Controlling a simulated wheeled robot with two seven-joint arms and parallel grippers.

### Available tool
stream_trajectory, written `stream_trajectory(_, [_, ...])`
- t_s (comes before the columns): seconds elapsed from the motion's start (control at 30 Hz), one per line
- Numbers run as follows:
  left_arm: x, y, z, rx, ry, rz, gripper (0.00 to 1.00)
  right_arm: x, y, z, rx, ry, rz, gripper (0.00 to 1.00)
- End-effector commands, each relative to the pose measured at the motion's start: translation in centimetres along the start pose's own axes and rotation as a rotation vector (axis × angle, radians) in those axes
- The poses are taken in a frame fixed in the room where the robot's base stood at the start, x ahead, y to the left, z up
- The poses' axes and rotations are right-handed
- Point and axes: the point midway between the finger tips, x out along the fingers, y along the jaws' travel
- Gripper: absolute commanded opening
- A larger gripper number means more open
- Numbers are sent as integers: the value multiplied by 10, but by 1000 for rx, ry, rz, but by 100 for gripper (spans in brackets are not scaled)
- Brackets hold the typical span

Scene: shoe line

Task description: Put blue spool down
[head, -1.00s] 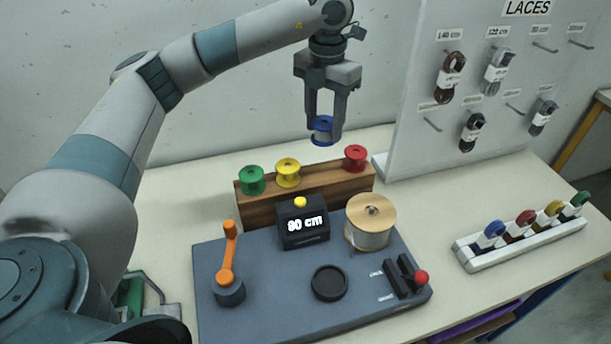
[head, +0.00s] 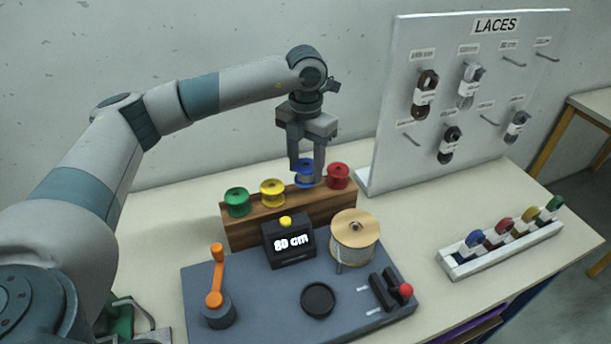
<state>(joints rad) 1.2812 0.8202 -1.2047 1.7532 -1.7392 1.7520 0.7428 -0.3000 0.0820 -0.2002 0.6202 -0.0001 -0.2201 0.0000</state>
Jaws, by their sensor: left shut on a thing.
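The blue spool (head: 305,174) is between the fingers of my left gripper (head: 306,175), which is shut on it. The spool is upright at the top of the wooden rack (head: 290,214), in the space between the yellow spool (head: 272,192) and the red spool (head: 338,175). A finger partly covers it, and I cannot tell whether its base touches the rack. The green spool (head: 237,201) sits at the rack's left end. My right gripper is not in view.
In front of the rack is a grey board with a display box (head: 288,245), an orange crank (head: 216,275), a large wooden reel (head: 354,238) and a red-knobbed lever (head: 405,290). A laces panel (head: 390,165) stands behind right. A white holder (head: 505,248) carries several coloured reels.

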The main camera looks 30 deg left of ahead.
Motion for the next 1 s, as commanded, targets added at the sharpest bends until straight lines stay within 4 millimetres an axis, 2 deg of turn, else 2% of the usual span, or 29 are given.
stream_trajectory(0.37, [35, 0, -1, -1, 2, 1, 15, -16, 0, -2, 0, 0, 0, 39])
stream_trajectory(0.77, [40, 0, 0, 0, 1, 0, 15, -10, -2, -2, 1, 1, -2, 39])
stream_trajectory(0.8, [40, 0, 0, 0, 1, 0, 46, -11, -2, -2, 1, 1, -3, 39])
stream_trajectory(0.87, [39, 0, 0, 0, 1, 0, 60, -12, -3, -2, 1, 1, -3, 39])
stream_trajectory(1.0, [39, 0, 0, 0, 1, 0, 62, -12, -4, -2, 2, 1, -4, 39])
